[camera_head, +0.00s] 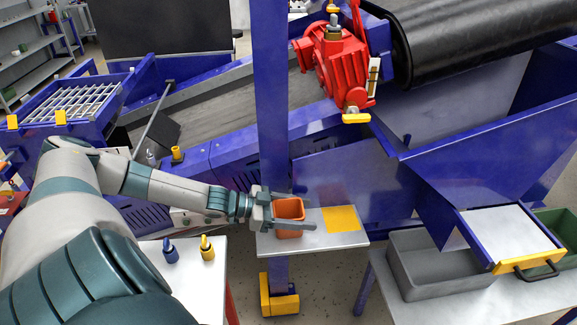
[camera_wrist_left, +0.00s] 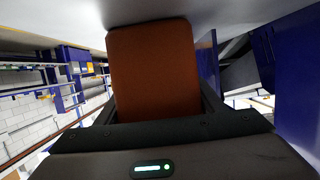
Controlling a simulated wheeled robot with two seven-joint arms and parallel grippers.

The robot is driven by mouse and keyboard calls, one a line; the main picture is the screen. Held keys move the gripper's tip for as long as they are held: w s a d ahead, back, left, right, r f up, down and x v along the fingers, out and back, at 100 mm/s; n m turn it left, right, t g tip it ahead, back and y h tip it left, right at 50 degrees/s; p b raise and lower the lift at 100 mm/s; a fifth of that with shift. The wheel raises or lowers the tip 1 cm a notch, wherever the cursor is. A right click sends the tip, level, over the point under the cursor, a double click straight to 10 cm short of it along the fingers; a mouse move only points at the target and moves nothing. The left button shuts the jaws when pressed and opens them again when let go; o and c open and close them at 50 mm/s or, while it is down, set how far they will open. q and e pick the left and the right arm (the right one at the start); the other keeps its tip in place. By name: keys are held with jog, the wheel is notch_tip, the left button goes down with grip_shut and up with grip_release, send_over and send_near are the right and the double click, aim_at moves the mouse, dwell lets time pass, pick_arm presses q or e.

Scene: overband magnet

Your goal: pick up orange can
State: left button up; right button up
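The far finger is partly hidden by the can. My right gripper is not in view.
A yellow square (camera_head: 341,219) lies on the shelf right of the can. A blue post (camera_head: 271,100) rises just behind the shelf. Blue and yellow bottles (camera_head: 207,248) stand on a white table at lower left. A grey bin (camera_head: 430,265) stands at right.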

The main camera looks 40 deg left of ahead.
pick_arm(q)
jog(key=shift+r, duration=0.15)
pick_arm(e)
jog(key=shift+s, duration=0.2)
